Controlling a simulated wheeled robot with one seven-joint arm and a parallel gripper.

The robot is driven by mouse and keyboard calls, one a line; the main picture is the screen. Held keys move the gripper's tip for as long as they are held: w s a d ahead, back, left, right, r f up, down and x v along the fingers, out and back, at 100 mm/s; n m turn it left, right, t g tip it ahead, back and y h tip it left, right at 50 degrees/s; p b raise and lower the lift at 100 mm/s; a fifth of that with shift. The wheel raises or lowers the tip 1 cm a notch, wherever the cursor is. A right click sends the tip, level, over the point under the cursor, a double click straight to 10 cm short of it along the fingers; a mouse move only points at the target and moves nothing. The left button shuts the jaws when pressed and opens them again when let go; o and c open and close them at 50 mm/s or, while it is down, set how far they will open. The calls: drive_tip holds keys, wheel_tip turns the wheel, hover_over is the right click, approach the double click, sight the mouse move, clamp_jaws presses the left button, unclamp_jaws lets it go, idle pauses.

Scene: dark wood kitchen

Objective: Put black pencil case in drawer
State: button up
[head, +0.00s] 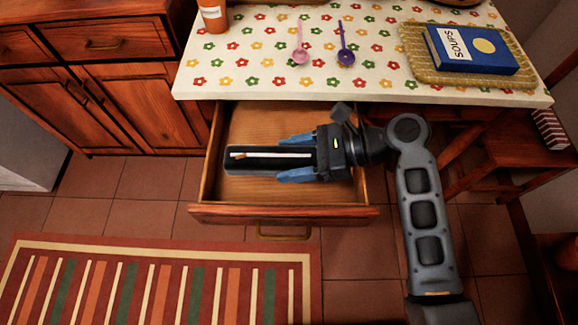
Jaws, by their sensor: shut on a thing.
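The black pencil case (240,168) is a long dark open box with a light pencil-like stick lying in it. My gripper (282,158) reaches in from the right with its blue fingers on either side of the case, shut on it. The case appears over the open drawer (260,120), inside its outline. Whether it touches the drawer floor cannot be told. The wooden drawer is pulled out below the table, its front panel (225,215) and handle facing the rug. The drawer floor shows bare around the case.
The table (290,84) with a flowered cloth stands above and behind the drawer. On it are a pink spoon (300,55), a purple spoon (346,56), an orange bottle (213,17) and a blue soup book (470,50) on a woven mat (412,45). A chair (510,165) stands at right.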

drive_tip(key=shift+a+f, duration=0.35)
drive_tip(key=shift+a, duration=0.05)
drive_tip(key=shift+f+b, duration=0.45)
drive_tip(key=shift+f, duration=1.4)
drive_tip(key=shift+f, duration=0.6)
drive_tip(key=o, duration=1.1)
drive_tip(key=shift+r, duration=0.1)
drive_tip(key=shift+r, duration=0.25)
drive_tip(key=p+v, duration=0.1)
drive_tip(key=v, duration=1.1)
drive_tip(key=shift+d+r, duration=0.1)
drive_tip(key=shift+r, duration=0.1)
